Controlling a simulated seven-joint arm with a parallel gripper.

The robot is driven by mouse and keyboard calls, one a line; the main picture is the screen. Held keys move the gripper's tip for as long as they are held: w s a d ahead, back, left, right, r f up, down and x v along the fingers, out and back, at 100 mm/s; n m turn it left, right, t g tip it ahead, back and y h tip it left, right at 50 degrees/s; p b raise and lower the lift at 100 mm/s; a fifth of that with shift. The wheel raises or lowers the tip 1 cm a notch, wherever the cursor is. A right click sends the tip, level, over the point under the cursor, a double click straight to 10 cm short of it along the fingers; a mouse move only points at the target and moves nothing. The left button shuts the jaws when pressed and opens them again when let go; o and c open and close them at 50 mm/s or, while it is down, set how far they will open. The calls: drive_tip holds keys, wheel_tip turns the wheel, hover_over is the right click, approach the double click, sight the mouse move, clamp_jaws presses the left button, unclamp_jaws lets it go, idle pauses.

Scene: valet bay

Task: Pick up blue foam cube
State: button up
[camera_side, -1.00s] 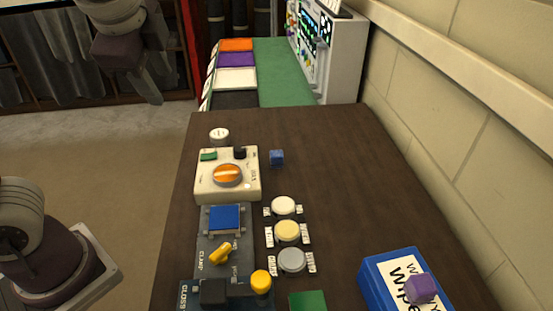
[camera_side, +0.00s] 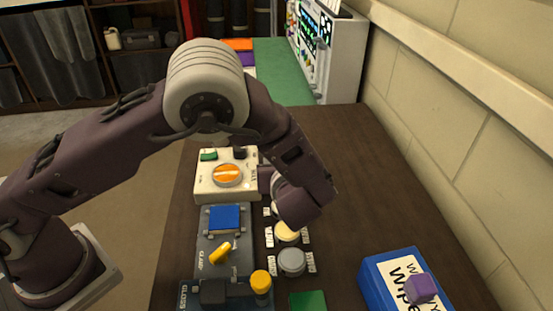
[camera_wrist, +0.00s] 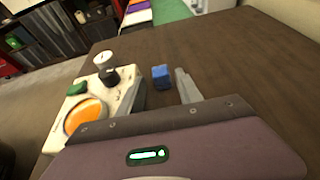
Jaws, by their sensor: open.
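The blue foam cube (camera_wrist: 161,76) sits on the dark brown table, just right of the cream box with the orange dial, in the wrist view. My arm hides it in the side view. My gripper (camera_wrist: 163,90) is open and empty; one pale finger shows to the right of the cube in the wrist view. The cube is ahead of the hand and apart from it, as far as I can see. In the side view my arm reaches over the table, and its fingers are hidden.
The cream dial box (camera_side: 226,176) stands close left of the cube. Round white, yellow and grey buttons (camera_side: 291,261) lie below my wrist. Table right of the cube is clear.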

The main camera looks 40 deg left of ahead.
drive_tip(key=x, duration=0.7)
drive_tip(key=shift+w+a+f, duration=0.1)
drive_tip(key=shift+a+f, duration=0.05)
drive_tip(key=shift+f, duration=0.05)
clamp_jaws()
